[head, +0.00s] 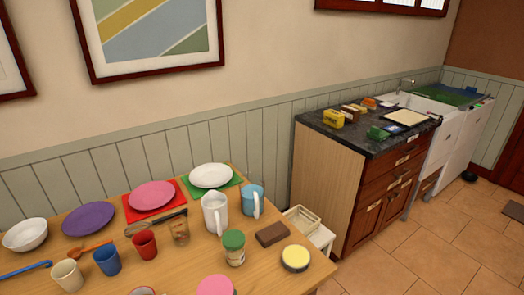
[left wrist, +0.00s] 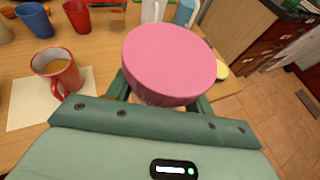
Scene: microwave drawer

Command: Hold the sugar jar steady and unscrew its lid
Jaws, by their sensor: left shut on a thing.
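A jar with a wide round pink lid (left wrist: 168,62) fills the middle of the left wrist view; its lid also shows at the bottom edge of the head view (head: 215,286). I take it as the sugar jar, though no label shows. The lid sits level on the jar and hides most of the body. My left gripper (left wrist: 160,100) has its green fingers on both sides of the jar below the lid and is shut on it. The fingertips are partly hidden by the lid. My right gripper is in neither view.
A jar with a green lid (head: 233,240) stands behind the pink lid. A red mug (left wrist: 57,72) stands to its left. A yellow-topped round tin (head: 295,257) and a brown block (head: 272,234) lie to the right. Cups, plates and bowls fill the table's back and left.

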